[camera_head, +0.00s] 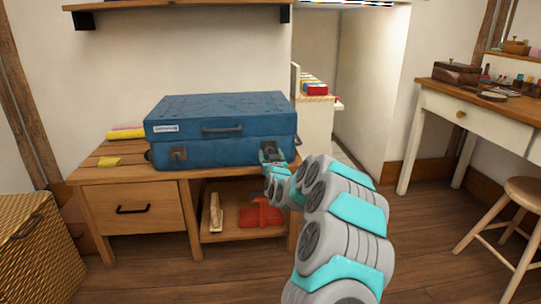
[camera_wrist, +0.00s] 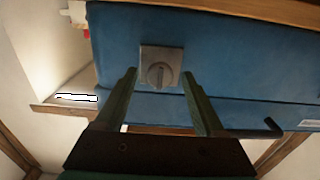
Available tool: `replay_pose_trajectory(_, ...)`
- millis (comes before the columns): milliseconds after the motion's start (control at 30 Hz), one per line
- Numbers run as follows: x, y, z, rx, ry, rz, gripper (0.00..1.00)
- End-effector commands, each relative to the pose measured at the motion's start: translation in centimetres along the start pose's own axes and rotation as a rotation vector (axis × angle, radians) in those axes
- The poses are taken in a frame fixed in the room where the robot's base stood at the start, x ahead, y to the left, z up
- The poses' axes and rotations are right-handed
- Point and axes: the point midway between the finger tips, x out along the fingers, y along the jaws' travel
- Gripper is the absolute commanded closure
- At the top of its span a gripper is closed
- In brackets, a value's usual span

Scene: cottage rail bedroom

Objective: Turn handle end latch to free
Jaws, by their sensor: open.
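A blue suitcase (camera_head: 222,128) lies closed on a wooden bench, with a dark handle (camera_head: 222,129) on its front. One metal latch (camera_head: 178,153) shows at its front left. In the wrist view, a square metal latch plate (camera_wrist: 161,55) with a round slotted knob (camera_wrist: 159,75) sits on the blue case (camera_wrist: 230,55). My gripper (camera_wrist: 160,77) is open, with its two green fingers on either side of the knob. I cannot tell whether the fingers touch it.
A wicker basket (camera_head: 35,250) stands at left, a desk (camera_head: 480,110) and stool (camera_head: 515,215) at right. Floor between is clear.

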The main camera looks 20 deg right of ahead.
Motion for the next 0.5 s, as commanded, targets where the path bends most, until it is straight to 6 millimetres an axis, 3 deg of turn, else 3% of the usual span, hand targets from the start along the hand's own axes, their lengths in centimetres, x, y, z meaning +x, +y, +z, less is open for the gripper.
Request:
replay_pose_trajectory(133, -0.01, -0.01, 0.01, 0.0, 0.0, 0.0, 0.3)
replay_pose_trajectory(500, -0.02, -0.02, 0.04, 0.0, -0.001, 0.0, 0.72)
